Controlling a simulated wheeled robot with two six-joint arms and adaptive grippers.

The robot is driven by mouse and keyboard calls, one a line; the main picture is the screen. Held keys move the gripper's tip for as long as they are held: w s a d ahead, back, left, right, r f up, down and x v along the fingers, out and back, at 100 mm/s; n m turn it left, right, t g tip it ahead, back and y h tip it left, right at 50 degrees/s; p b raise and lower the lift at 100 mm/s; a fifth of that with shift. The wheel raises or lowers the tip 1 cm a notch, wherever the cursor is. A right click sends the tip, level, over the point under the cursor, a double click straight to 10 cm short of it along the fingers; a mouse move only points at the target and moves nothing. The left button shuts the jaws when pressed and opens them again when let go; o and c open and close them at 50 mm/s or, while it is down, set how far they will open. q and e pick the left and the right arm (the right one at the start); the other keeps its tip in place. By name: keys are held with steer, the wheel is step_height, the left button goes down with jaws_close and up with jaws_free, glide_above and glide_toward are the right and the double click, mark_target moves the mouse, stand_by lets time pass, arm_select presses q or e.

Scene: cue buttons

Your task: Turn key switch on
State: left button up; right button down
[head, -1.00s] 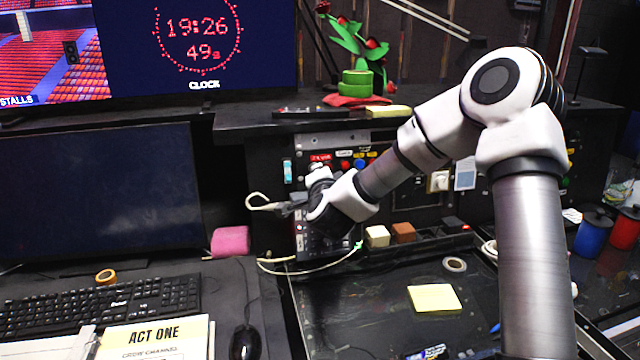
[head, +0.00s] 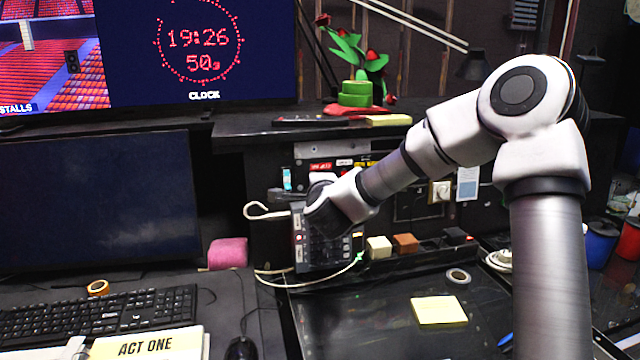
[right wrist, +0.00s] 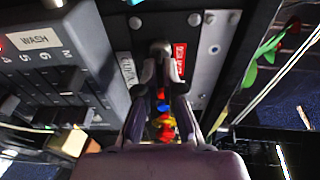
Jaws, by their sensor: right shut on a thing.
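In the right wrist view my right gripper (right wrist: 161,68) is shut on a small dark upright piece (right wrist: 161,47), apparently the key of the key switch, on a grey metal panel (right wrist: 210,35). The piece is mostly hidden between the fingertips, so its turn angle is unclear. A white label (right wrist: 127,68) and a red label (right wrist: 179,58) flank it. In the head view the panel (head: 318,149) shows above my right wrist, which hides the fingers and the switch. My left gripper is out of view.
A black console (right wrist: 50,60) marked WASH stands close to the left of the gripper in the right wrist view. Coloured buttons (right wrist: 163,122) lie below the fingers. In the head view a pale cable (head: 268,211) and cream and brown blocks (head: 379,247) (head: 406,243) are near the wrist.

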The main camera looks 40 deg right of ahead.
steer(key=shift+r, duration=0.2)
steer(key=c, duration=1.3)
jaws_free()
steer(key=shift+w, duration=0.15)
steer(key=shift+w+f, duration=0.15)
steer(key=shift+f, duration=0.05)
steer(key=v, duration=0.7)
steer(key=shift+a, duration=0.15)
